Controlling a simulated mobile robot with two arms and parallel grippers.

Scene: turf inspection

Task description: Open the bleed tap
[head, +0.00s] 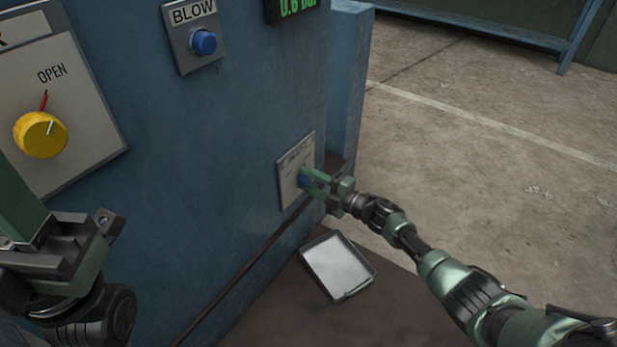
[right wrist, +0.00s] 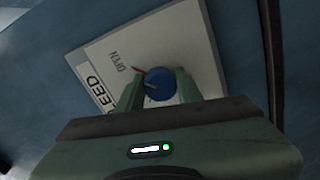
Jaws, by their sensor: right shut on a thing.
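The bleed tap is a blue round knob (right wrist: 161,86) on a pale plate (right wrist: 195,45) lettered "OPEN", with a partly hidden label ending in "EED". A red mark stands at the knob's rim near "OPEN". The knob's pale line points left in the right wrist view, a little off the red mark. My right gripper (head: 309,180) is shut on this knob, one finger on each side. In the head view the knob is mostly hidden by the fingers. My left gripper (head: 62,245) is at the lower left, beside the panel; its jaw gap is unclear.
A yellow knob (head: 41,135) with its own "OPEN" mark is on the blue cabinet (head: 190,140) at the left. A blue button (head: 204,42) under "BLOW" and a green-digit display (head: 297,7) are above. A shallow tray (head: 338,267) lies below the tap. Open floor is at right.

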